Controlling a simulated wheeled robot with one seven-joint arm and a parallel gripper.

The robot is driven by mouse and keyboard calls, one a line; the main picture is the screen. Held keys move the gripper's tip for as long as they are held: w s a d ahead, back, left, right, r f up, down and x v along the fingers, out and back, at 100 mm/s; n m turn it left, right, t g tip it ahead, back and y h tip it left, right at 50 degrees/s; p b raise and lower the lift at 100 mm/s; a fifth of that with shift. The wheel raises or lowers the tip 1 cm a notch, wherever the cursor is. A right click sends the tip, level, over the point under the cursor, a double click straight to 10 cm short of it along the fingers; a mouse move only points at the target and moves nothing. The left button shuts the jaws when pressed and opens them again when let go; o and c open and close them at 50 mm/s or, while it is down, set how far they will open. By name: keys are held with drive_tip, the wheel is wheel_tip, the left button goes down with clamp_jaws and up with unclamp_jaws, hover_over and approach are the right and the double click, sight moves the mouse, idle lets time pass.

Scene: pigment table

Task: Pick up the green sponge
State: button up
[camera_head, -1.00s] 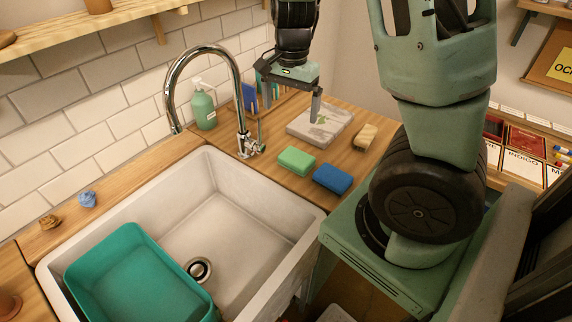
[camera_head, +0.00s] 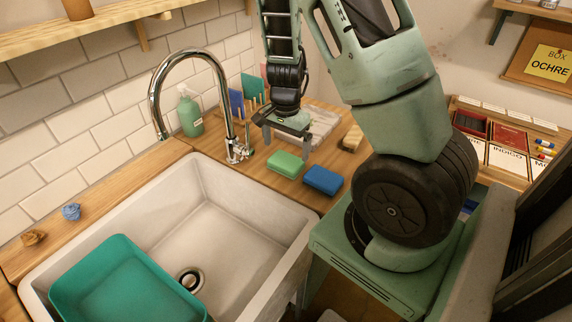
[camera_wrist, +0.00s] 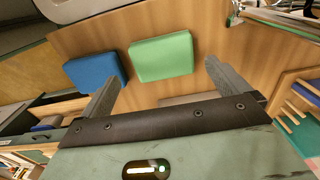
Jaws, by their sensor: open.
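The green sponge (camera_head: 285,164) lies flat on the wooden counter to the right of the sink, and it also shows in the wrist view (camera_wrist: 161,57). A blue sponge (camera_head: 323,180) lies close beside it, apart by a small gap; the wrist view shows it too (camera_wrist: 95,70). My gripper (camera_head: 286,146) is open and empty, pointing down just behind the green sponge. In the wrist view my two fingers (camera_wrist: 160,88) are spread wide, with the green sponge ahead of and between them. I see no contact with it.
The tall faucet (camera_head: 236,150) stands left of the green sponge, at the sink (camera_head: 222,225). A teal basin (camera_head: 130,285) sits in the sink. A stone slab (camera_head: 322,122), a tan brush-like block (camera_head: 352,138), a rack (camera_head: 252,100) and a soap bottle (camera_head: 190,115) stand farther back.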

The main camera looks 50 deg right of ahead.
sight(286, 159)
drive_tip(key=f, duration=0.4)
drive_tip(key=shift+w+d+f, duration=0.25)
drive_tip(key=shift+d+f, duration=0.05)
drive_tip(key=shift+f, duration=0.1)
drive_tip(key=c, duration=0.9)
drive_tip(key=shift+o, duration=0.2)
wheel_tip(286, 159, up, 10)
drive_tip(key=p, duration=0.1)
drive_tip(key=shift+o, duration=0.7)
